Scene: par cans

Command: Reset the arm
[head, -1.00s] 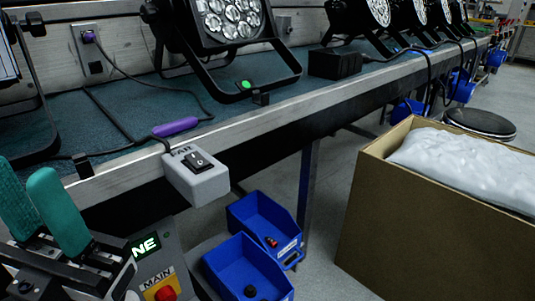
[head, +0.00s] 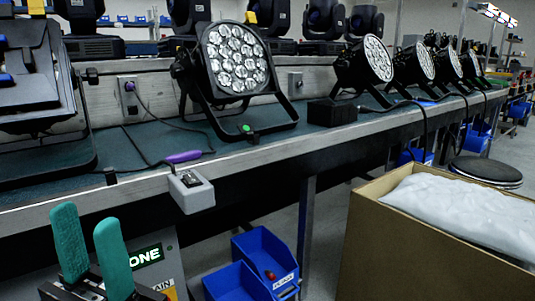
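My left gripper (head: 94,258) is at the lower left of the head view, with two teal fingers pointing up. The fingers stand apart with nothing between them, in front of the bench edge. My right gripper is not in view. A par can (head: 236,62) with a round face of several lenses stands in its black yoke on the bench (head: 330,146). More par cans (head: 377,60) stand in a row to the right.
A grey switch box (head: 191,191) hangs at the bench edge, below a purple connector (head: 183,157). Blue bins (head: 262,254) sit below. A cardboard box (head: 420,240) with a white bag (head: 465,207) fills the lower right. A round black stool (head: 487,170) stands behind it.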

